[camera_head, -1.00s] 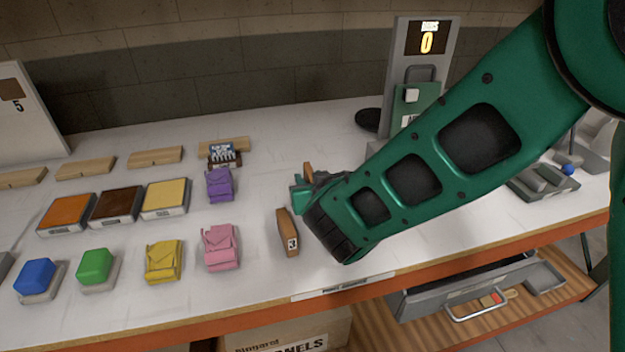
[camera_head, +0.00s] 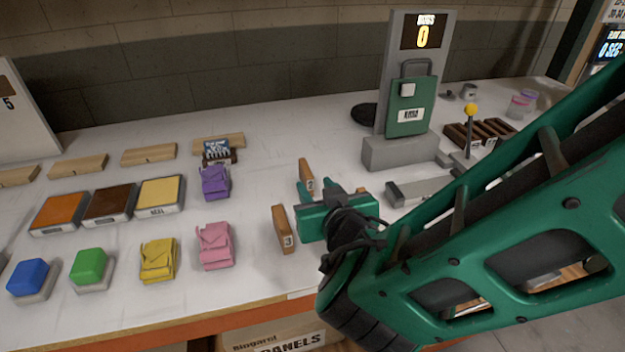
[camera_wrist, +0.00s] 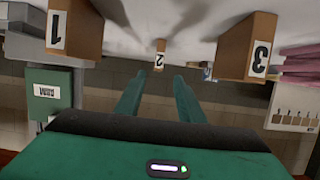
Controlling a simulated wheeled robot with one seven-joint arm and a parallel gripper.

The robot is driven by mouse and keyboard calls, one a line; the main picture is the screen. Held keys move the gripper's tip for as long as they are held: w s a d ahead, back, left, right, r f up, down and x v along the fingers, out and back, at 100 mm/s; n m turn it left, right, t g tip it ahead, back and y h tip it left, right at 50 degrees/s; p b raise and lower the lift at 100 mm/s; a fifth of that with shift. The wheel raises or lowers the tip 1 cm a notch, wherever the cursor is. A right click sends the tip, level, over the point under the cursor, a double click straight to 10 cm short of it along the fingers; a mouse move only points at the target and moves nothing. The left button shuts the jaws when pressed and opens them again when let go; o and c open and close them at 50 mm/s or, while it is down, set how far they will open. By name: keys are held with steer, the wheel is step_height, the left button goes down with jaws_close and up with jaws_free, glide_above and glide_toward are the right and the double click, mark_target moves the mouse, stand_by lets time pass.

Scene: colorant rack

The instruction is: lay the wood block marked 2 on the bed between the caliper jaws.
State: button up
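The wood block marked 2 (camera_head: 307,176) stands upright on the bench, just beyond my gripper (camera_head: 330,190) in the head view. In the wrist view, which is upside down, block 2 (camera_wrist: 160,54) lies ahead, roughly centred between my two green fingers (camera_wrist: 157,84). The fingers are apart with nothing between them, and a gap separates them from the block. A low grey metal bed (camera_head: 420,190) lies right of my gripper, partly behind my arm; I cannot make out its jaws clearly.
Block 3 (camera_head: 283,230) stands close left of my gripper. Block 1 (camera_wrist: 75,25) shows on the wrist view's left. A grey stand with a green panel (camera_head: 410,108) rises behind. Pink (camera_head: 215,246) and purple (camera_head: 214,182) pouches stand left. Bare bench lies between pouches and blocks.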

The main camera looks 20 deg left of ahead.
mark_target(309, 174)
steer(key=shift+w+a+f, duration=0.1)
steer(key=shift+w+a, duration=0.05)
steer(key=shift+w, duration=0.25)
steer(key=x, duration=1)
steer(key=shift+w, duration=0.2)
jaws_close()
